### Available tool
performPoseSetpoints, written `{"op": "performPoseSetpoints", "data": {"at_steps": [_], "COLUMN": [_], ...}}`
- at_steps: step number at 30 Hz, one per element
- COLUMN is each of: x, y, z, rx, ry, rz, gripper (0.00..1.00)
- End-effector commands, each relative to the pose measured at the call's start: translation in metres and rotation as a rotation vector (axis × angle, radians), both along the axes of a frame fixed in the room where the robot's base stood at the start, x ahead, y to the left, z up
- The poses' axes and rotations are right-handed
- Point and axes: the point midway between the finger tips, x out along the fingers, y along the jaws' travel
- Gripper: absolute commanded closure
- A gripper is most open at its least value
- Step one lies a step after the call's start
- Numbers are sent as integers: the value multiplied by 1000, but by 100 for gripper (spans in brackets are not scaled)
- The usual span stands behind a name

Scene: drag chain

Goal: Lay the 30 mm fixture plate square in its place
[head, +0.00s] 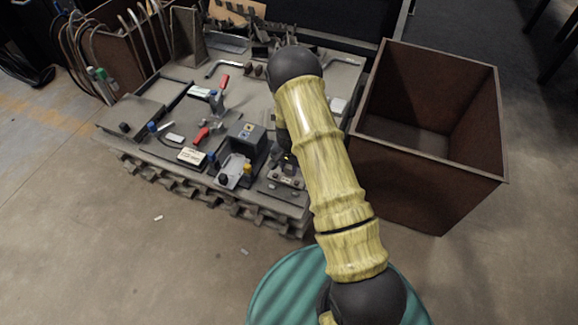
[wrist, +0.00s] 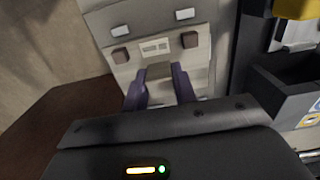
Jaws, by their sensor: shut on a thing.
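In the wrist view my gripper (wrist: 159,80) shows two purple fingers shut on a small grey-brown piece (wrist: 159,70), which I take to be the 30 mm fixture plate. Only its upper part shows between the fingers. Just beyond it is a light grey fixture (wrist: 157,30) with a small label and a dark brown block on each side. I cannot tell whether the piece touches the fixture. In the head view my arm hides most of the gripper, and a fixture (head: 286,178) with small dark blocks shows at the bench's front right.
The grey bench (head: 165,95) is crowded with red-handled clamps (head: 202,135), a dark box (head: 245,140) and a white label card (head: 191,156). A tall, open brown bin (head: 430,215) stands to the right. Dark equipment (wrist: 285,85) rises close to the right of my gripper in the wrist view.

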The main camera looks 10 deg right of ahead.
Motion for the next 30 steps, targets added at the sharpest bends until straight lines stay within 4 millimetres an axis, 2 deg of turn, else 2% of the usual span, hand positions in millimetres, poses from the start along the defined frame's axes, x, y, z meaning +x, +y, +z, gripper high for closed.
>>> {"op": "performPoseSetpoints", "data": {"at_steps": [6,30], "x": [0,0], "y": [0,0], "z": [-12,-11], "rx": [1,0], "ry": [-1,-1], "rz": [0,0], "gripper": [100,100]}}
